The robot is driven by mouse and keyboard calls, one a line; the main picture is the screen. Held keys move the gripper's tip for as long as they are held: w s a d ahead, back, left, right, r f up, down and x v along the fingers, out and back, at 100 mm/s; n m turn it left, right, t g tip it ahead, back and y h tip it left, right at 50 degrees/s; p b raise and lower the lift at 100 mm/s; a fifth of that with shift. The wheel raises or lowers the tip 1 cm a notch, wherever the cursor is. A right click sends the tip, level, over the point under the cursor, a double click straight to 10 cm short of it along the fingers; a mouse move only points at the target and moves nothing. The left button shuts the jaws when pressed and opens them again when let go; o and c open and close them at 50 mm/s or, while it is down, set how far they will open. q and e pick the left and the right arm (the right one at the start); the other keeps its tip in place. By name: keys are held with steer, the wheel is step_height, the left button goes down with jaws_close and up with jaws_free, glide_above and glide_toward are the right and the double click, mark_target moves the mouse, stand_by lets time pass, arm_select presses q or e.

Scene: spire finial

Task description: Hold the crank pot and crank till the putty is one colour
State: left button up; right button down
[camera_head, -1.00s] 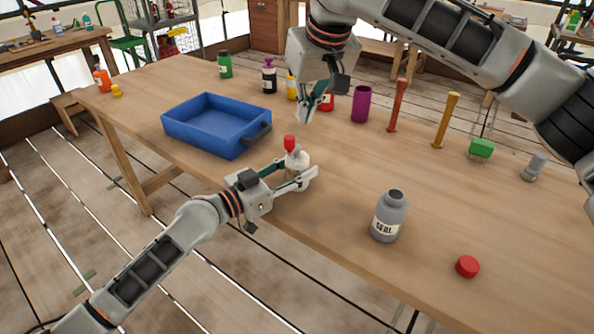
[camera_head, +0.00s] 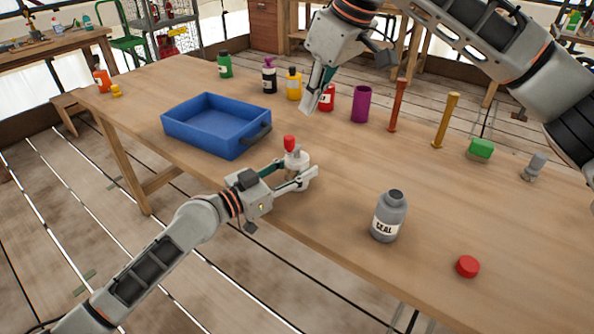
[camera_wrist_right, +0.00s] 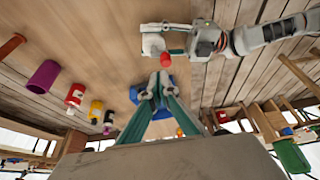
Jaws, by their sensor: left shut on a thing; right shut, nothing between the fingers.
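The crank pot (camera_head: 297,161) is a small pale pot with a red crank knob (camera_head: 289,143) on top. It stands upright at the table's front edge. My left gripper (camera_head: 290,179) is shut around it from the front left. In the right wrist view the pot (camera_wrist_right: 152,44) and red knob (camera_wrist_right: 164,57) show beyond my right fingertips. My right gripper (camera_head: 314,102) is shut and empty, above and behind the pot, apart from the knob. It also shows in the right wrist view (camera_wrist_right: 160,84). The putty inside the pot is not visible.
A blue tray (camera_head: 176,127) sits left of the pot. A grey bottle (camera_head: 390,215) and red cap (camera_head: 467,266) are at front right. Behind stand a red bottle (camera_head: 327,98), purple cup (camera_head: 360,104) and several other items. The table's middle right is clear.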

glide_above(295, 149)
steer(key=s+d, duration=0.1)
steer(key=d, duration=0.2)
step_height(295, 149, down, 6)
steer(key=shift+f, duration=0.25)
steer(key=shift+f, duration=0.2)
stand_by(1.1)
steer(key=shift+f, duration=1.3)
steer(key=shift+a, duration=0.15)
steer(key=shift+w+a, duration=0.3)
steer(key=shift+a, duration=0.35)
steer(key=shift+s+a, duration=0.1)
steer(key=shift+a, duration=0.25)
steer(key=shift+d+r, duration=0.1)
steer(key=shift+d, duration=0.25)
stand_by(0.4)
step_height(295, 149, up, 7)
stand_by(0.8)
